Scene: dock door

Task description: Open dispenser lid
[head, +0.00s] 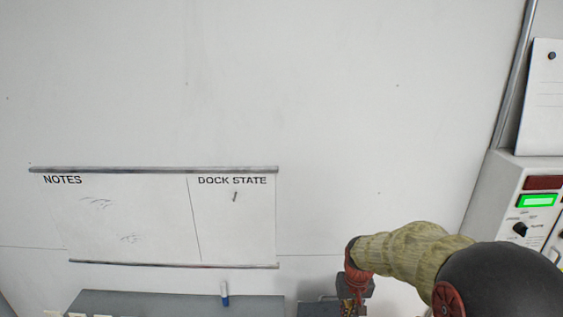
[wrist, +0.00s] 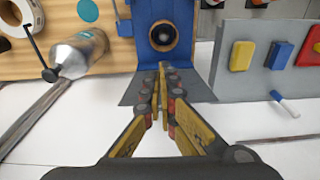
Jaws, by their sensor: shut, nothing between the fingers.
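My gripper (wrist: 163,72) is shut and empty in the wrist view, its yellow-and-black fingers together. Beyond its tips stands a blue unit (wrist: 184,72) with a round dark opening ringed in a lighter colour, above a flat grey plate (wrist: 130,90). I cannot tell for certain whether this is the dispenser, and I cannot make out a separate lid. The gap between fingertips and blue unit is hard to judge. In the head view my gripper (head: 352,300) shows only partly at the bottom edge, below my wrist; the blue unit is not visible there.
A silver bottle (wrist: 75,55) and a white roll (wrist: 12,18) are at the left. A grey panel (wrist: 233,85) at the right bears yellow, blue and red blocks. A whiteboard (head: 130,220) hangs on the wall; a control box (head: 510,200) is at the right.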

